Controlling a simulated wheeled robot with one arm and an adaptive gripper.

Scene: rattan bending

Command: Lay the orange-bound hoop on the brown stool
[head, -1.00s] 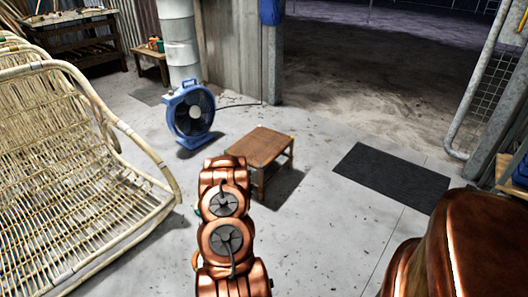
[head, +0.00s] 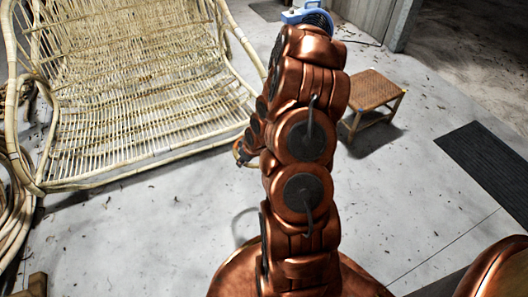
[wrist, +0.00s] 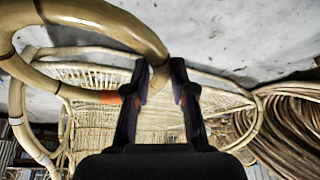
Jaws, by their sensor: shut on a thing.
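The brown stool (head: 376,88), with a woven top and wooden legs, stands upright on the floor right of my arm in the head view. Its top looks bare. In the wrist view, my gripper (wrist: 157,88) is shut on the hoop (wrist: 100,14), a thick tan rattan ring reaching out to the left. An orange binding (wrist: 107,97) shows beside the left finger. In the head view my gripper is small, left of my arm, and mostly hidden, as is the hoop. A faint ring-shaped shadow lies on the floor below.
A large rattan seat (head: 130,95) fills the left of the head view. Rattan coils (head: 12,205) lie at the left edge. A blue fan (head: 306,14) is partly hidden behind my arm. A dark mat (head: 490,165) lies at right. The floor around the stool is clear.

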